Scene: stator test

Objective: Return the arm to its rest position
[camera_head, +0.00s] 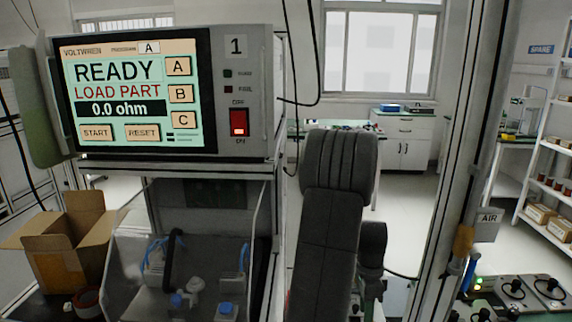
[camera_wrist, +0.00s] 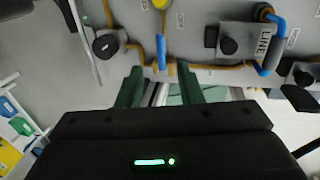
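My arm stands in the middle of the head view as a dark grey upper link bending at a rounded elbow. Its gripper end is hidden in that view. In the wrist view my gripper (camera_wrist: 160,82) shows two dark green fingers set apart, with nothing visibly held between them. A green light glows on its black body. Beyond the fingertips is a grey panel (camera_wrist: 185,50) with black knobs, blue and yellow hoses and a LINE label (camera_wrist: 264,42).
The tester (camera_head: 160,90) at left shows READY, LOAD PART, 0.0 ohm. A clear-walled fixture (camera_head: 195,270) and open cardboard box (camera_head: 70,245) are below. A metal post (camera_head: 465,150) with an AIR box (camera_head: 488,222) stands right of my arm. Shelves (camera_head: 550,150) are far right.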

